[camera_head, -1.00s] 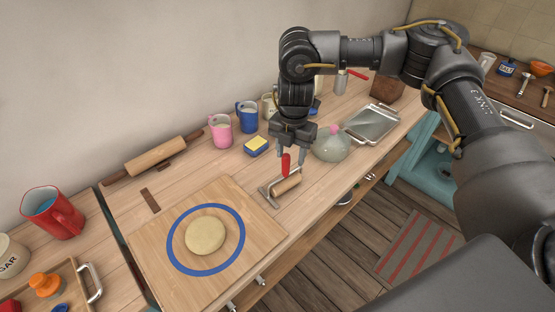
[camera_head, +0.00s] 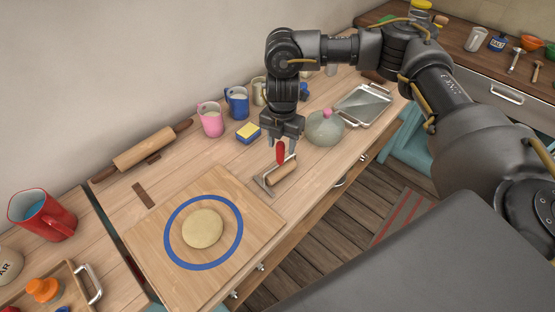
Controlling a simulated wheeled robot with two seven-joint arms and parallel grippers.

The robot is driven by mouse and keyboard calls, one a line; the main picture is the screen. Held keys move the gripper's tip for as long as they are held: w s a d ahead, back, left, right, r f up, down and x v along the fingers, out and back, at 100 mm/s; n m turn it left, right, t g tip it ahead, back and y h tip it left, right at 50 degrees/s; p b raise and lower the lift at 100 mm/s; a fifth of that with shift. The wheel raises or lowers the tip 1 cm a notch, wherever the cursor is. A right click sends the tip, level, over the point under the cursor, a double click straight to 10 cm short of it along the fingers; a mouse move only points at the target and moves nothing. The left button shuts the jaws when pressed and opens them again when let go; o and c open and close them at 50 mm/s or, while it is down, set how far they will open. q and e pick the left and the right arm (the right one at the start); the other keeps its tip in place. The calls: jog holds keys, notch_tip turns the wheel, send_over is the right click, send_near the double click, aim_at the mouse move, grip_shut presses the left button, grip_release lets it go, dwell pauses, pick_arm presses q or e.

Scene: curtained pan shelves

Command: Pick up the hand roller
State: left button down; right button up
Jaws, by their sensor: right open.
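The hand roller (camera_head: 283,171) lies on the wooden counter, to the right of the cutting board. It has a wooden cylinder, a metal frame and a red handle that points up. My right gripper (camera_head: 283,149) is right above it, pointing down, with its open fingers around or beside the red handle. I cannot tell whether the fingers touch the handle. My left gripper is not in view.
A board (camera_head: 258,232) with a blue ring and round dough (camera_head: 203,228) lies left of the roller. A glass jar with a pink knob (camera_head: 325,128) stands close on the right. A sponge (camera_head: 248,132), mugs and a rolling pin (camera_head: 145,151) are behind.

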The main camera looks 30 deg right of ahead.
aim_at(280, 164)
jog(key=shift+s+a+f, duration=0.1)
jog(key=shift+a+f, duration=0.05)
jog(key=shift+f, duration=0.05)
notch_tip(280, 164, down, 4)
jog(key=shift+a+f+p, duration=0.1)
jog(key=shift+p, duration=1.15)
jog(key=shift+f, duration=0.25)
grip_shut()
